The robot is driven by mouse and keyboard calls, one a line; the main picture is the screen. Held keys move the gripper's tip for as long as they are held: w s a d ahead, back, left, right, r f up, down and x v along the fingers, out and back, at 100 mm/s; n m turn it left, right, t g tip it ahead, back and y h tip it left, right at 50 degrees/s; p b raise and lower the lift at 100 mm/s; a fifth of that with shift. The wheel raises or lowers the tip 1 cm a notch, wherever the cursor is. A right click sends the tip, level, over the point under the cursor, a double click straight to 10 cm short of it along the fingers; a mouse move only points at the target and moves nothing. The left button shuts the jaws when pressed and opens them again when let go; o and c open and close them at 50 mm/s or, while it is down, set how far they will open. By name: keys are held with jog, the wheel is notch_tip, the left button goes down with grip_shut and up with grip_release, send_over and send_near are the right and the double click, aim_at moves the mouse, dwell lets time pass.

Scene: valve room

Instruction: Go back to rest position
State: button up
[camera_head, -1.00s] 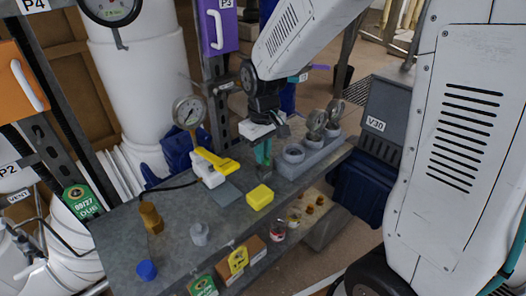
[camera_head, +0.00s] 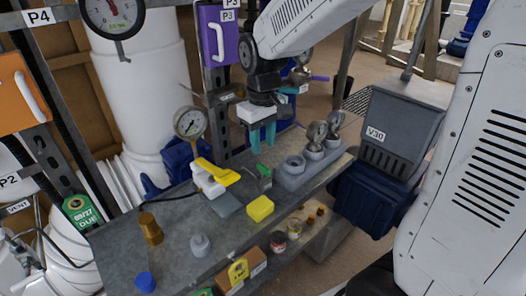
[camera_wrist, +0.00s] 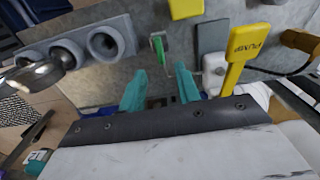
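My gripper (camera_head: 263,137) has two teal fingers pointing down. It hangs above the back part of the grey workbench (camera_head: 175,235), and the fingers are apart with nothing between them. In the wrist view my gripper (camera_wrist: 160,92) also shows a clear gap between the fingers. A small green-topped item (camera_head: 265,172) rests on the bench just below and in front of the fingers, apart from them. In the wrist view this green item (camera_wrist: 159,48) lies beyond the fingertips.
A grey holder (camera_head: 310,165) with round sockets and gauges stands right of my gripper. A yellow-handled pump (camera_head: 215,173) and pressure gauge (camera_head: 189,123) stand left. A yellow block (camera_head: 260,208) is in front. A purple box (camera_head: 217,33) hangs behind.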

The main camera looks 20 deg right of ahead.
jog(key=shift+r, duration=0.3)
jog(key=s+d+r+m, duration=0.1)
jog(key=s+r+m, duration=0.1)
jog(key=s, duration=0.9)
jog(key=s+d+r+m+t, duration=0.1)
jog(key=s+r, duration=0.3)
jog(key=s, duration=0.7)
jog(key=shift+s+d+m, duration=0.25)
jog(key=shift+d+m, duration=0.15)
jog(key=shift+d, duration=0.4)
